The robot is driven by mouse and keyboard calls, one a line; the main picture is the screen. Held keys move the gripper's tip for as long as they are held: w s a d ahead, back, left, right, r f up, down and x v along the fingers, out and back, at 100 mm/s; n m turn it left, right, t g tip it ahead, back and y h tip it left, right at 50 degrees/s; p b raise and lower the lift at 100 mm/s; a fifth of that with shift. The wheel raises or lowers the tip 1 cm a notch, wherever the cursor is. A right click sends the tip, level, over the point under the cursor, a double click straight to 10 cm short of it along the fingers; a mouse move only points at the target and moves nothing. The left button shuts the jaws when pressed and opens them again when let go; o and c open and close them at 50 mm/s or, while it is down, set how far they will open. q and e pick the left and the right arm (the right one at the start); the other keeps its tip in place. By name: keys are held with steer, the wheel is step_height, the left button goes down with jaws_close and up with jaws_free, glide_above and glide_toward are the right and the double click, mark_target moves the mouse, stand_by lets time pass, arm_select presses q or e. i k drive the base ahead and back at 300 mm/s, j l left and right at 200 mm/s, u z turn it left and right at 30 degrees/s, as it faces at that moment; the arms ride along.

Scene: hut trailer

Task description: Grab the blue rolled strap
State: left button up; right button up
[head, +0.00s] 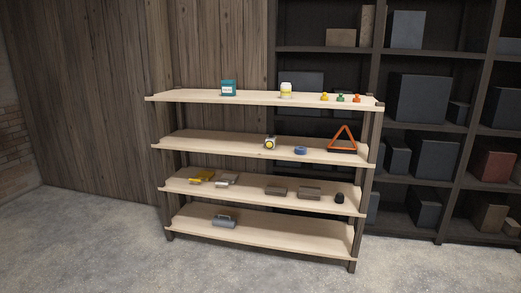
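A small blue rolled strap (300,150) lies on the second shelf from the top of a light wood shelving unit (230,146). It sits near the shelf's front edge, right of the middle. A yellow and grey round item (270,143) is to its left, and an orange warning triangle (342,140) stands to its right. There is a gap on both sides of the strap. Neither of my grippers shows in the head view.
The top shelf holds a teal box (228,88), a white and yellow jar (286,90) and small coloured items. Lower shelves hold several tools. A dark rack (378,75) with boxes stands behind at the right. The concrete floor (100,240) in front is clear.

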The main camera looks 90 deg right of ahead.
mark_target(301, 151)
steer(key=l+z, duration=0.15)
steer(key=z, duration=0.25)
steer(key=l+z, duration=0.15)
steer(key=z, duration=0.3)
steer(key=l+z, duration=0.2)
steer(key=z, duration=0.2)
steer(key=l+z, duration=0.2)
steer(key=z, duration=0.25)
steer(key=l+z, duration=0.15)
steer(key=z, duration=0.25)
